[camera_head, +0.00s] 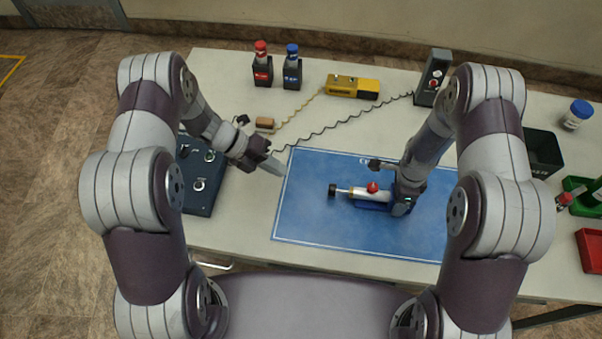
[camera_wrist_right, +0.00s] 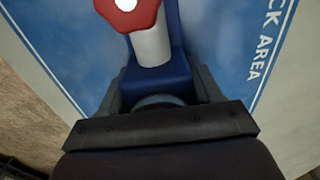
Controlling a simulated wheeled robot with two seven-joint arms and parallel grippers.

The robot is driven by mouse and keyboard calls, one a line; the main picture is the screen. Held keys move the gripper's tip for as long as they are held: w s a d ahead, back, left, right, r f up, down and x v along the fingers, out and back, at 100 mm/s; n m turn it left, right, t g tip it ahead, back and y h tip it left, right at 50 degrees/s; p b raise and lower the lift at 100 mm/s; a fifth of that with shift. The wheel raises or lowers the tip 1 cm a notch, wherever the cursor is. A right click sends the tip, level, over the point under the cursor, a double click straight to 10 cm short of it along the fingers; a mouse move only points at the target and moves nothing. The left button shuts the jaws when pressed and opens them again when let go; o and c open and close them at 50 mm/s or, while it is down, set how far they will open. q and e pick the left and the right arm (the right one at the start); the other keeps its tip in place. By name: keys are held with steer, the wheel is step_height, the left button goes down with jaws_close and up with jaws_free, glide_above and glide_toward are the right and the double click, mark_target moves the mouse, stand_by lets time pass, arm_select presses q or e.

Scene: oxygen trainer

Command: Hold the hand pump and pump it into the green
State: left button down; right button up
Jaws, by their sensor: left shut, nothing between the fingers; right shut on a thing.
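The hand pump (camera_head: 360,193) lies on the blue mat (camera_head: 320,225), with a white barrel, a red knob (camera_head: 373,187) on top and a black handle (camera_head: 332,190) at its left end. My right gripper (camera_head: 396,198) is shut on the pump's right end. In the right wrist view its fingers flank the blue body (camera_wrist_right: 155,80), below the white barrel (camera_wrist_right: 152,46) and the red knob (camera_wrist_right: 130,12). My left gripper (camera_head: 276,168) is shut and empty near the mat's left edge, apart from the pump handle. No green gauge zone can be made out.
A dark blue control box (camera_head: 203,185) stands left of the mat. Red (camera_head: 262,65) and blue (camera_head: 292,67) bottles, a yellow device (camera_head: 352,87) and a grey unit (camera_head: 432,78) line the back. The mat's front left is clear.

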mark_target(332, 186)
arm_select(q)
steer(key=x, duration=0.9)
steer(key=d, duration=0.2)
steer(key=shift+s+d, duration=0.1)
steer(key=shift+d, duration=0.8)
steer(key=d, duration=0.4)
steer(key=shift+s+r, duration=0.1)
steer(key=shift+s, duration=0.05)
steer(key=a, duration=0.3)
steer(key=shift+a, duration=0.4)
steer(key=v, duration=1)
steer(key=shift+a, duration=0.3)
